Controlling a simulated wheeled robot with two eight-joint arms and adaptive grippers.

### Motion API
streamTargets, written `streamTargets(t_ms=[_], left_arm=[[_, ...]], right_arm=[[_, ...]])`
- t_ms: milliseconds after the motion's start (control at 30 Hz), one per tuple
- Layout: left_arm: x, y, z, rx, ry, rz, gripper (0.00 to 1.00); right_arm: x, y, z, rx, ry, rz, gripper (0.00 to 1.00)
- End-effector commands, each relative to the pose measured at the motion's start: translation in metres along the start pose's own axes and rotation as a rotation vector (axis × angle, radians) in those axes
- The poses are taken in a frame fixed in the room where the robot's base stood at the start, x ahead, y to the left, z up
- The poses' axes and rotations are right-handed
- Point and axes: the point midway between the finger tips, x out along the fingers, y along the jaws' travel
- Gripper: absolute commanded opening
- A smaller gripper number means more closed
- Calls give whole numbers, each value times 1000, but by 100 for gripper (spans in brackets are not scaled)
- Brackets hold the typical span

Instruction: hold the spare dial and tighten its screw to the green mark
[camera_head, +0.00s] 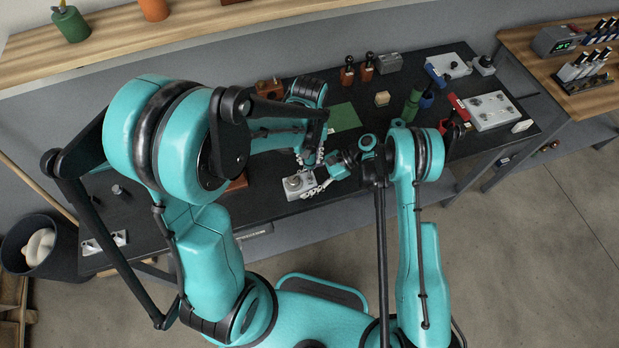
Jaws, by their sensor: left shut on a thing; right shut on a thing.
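A small light-grey box with a round metal dial on top (293,184), which looks like the spare dial, sits near the front edge of the black bench. My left gripper (312,160) points down just above and behind its right side. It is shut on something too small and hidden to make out. My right gripper (316,190) comes in from the right, low, with its fingers at the right edge of the box. It looks shut on the box. The screw and the green mark cannot be made out.
A green mat (343,117) and a small wooden block (382,98) lie behind the grippers. Green bottle (411,106), red case (458,107) and a white knobbed panel (492,110) stand to the right. The bench left of the box is mostly clear around a small dark knob (118,190).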

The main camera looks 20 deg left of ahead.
Motion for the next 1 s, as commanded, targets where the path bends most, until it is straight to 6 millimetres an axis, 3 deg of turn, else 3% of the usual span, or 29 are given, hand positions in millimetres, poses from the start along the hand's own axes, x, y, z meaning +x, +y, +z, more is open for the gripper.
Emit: streamTargets(t_ms=[567, 1000], left_arm=[[12, 0, 0, 19, 0, 0, 0], [12, -1, 0, 625, -1, 0, 0]], right_arm=[[0, 0, -1, 0, 3, 1, 14], [0, 0, -1, 0, 3, 1, 14]])
